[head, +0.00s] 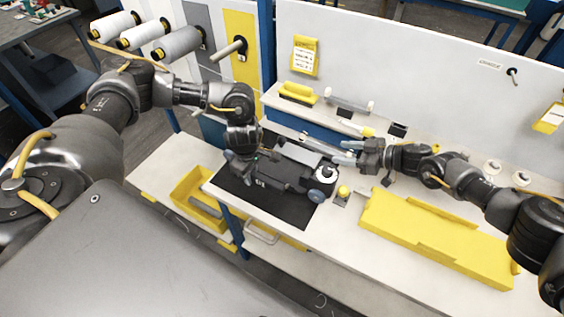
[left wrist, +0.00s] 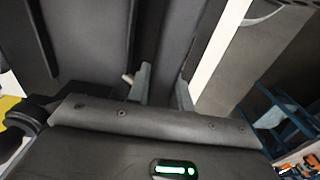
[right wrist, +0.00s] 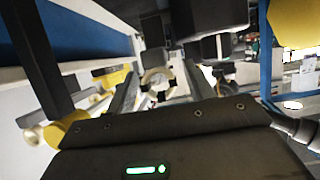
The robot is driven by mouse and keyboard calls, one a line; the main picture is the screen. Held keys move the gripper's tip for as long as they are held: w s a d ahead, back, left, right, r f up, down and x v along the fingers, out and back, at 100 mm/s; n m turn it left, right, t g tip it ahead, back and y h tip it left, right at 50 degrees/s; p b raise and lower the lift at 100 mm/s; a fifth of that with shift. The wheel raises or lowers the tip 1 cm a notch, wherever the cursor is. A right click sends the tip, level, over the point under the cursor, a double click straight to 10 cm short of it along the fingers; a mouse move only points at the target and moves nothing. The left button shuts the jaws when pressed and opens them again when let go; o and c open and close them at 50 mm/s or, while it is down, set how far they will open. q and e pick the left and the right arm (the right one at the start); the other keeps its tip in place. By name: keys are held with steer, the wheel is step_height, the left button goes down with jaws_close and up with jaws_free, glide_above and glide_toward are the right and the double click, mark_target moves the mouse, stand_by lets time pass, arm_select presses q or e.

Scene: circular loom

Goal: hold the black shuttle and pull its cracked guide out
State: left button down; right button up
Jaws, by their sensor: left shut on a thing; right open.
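The black shuttle (head: 283,173) lies on a dark mat (head: 262,203) on the bench. My left gripper (head: 243,178) is shut on the shuttle's left part; in the left wrist view its fingers (left wrist: 163,88) stand against dark surfaces, and the grip itself is partly hidden. A pale ring-shaped part (head: 326,173) shows at the shuttle's right end. My right gripper (head: 342,151) is open and empty, above and right of that end, fingers pointing left. In the right wrist view a pale ring (right wrist: 157,82), perhaps the guide, appears between and beyond the fingers. No crack can be made out.
A blue wheel (head: 316,196) sits at the shuttle's front right, near a yellow knob (head: 343,191). A long yellow tray (head: 430,232) lies to the right. A shelf behind holds a yellow block (head: 298,93) and a clear tube (head: 348,105). A yellow bin (head: 190,190) stands lower left.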

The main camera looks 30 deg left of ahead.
mark_target(331, 151)
steer(key=shift+x, duration=1.65)
jaws_close()
